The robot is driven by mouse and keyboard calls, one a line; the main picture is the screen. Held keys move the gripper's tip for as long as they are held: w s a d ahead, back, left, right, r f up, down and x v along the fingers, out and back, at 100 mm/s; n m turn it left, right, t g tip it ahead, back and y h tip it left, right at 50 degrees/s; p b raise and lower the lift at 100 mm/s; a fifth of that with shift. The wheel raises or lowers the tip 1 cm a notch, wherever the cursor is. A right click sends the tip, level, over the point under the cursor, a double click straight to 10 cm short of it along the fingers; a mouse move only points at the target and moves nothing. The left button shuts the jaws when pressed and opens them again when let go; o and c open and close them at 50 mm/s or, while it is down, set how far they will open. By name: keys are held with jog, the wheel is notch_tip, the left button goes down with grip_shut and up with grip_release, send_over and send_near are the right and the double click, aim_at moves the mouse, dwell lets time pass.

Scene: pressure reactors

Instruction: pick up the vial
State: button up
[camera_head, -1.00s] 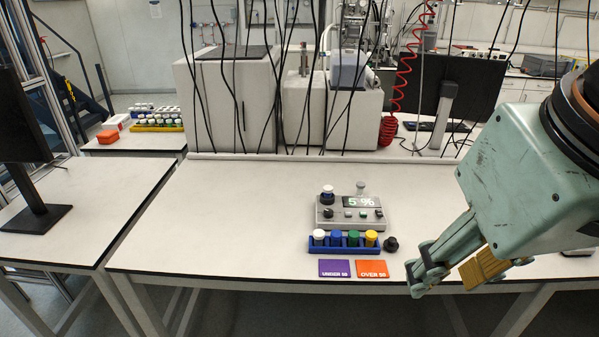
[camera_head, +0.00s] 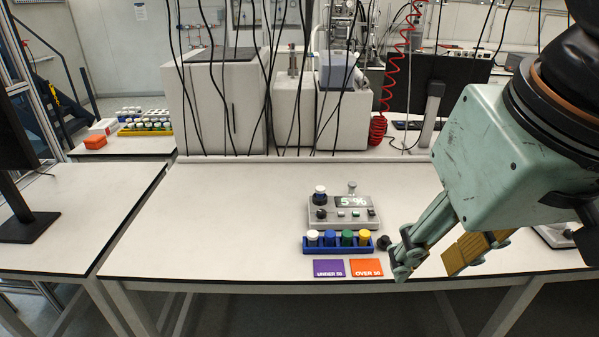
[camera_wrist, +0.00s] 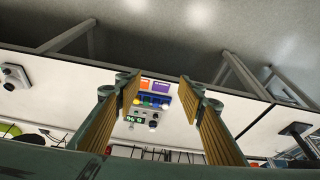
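A blue rack (camera_head: 337,249) on the bench holds several vials with white (camera_head: 313,238), blue (camera_head: 330,238), green (camera_head: 347,238) and yellow (camera_head: 364,237) caps. Another vial with a white cap (camera_head: 320,190) stands in a dark holder on the left of a grey device (camera_head: 345,222) with a lit display. Which vial is meant cannot be told. My gripper (camera_head: 428,264) is open and empty, to the right of the rack near the bench's front edge. In the wrist view my gripper's fingers (camera_wrist: 158,88) are wide apart, with the rack (camera_wrist: 153,100) seen between them at a distance.
A purple card (camera_head: 329,268) and an orange card (camera_head: 366,267) lie before the rack. A small black object (camera_head: 383,243) sits beside the rack, close to my gripper. The bench (camera_head: 230,220) is clear to the left. Cables hang behind it.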

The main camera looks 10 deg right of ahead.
jog(key=w+r+m+p, duration=0.25)
jog(key=w+r, duration=0.25)
jog(key=w, duration=0.5)
jog(key=m+g+p, duration=0.4)
jog(key=m+p, duration=0.8)
jog(key=m, duration=0.9)
send_over(320, 188)
notch_tip(320, 188, down, 26)
jog(key=f, duration=0.1)
jog(key=shift+r+n, duration=0.25)
jog(key=shift+s, duration=0.1)
jog(key=shift+f+p, duration=0.6)
jog(key=shift+f, duration=3.7)
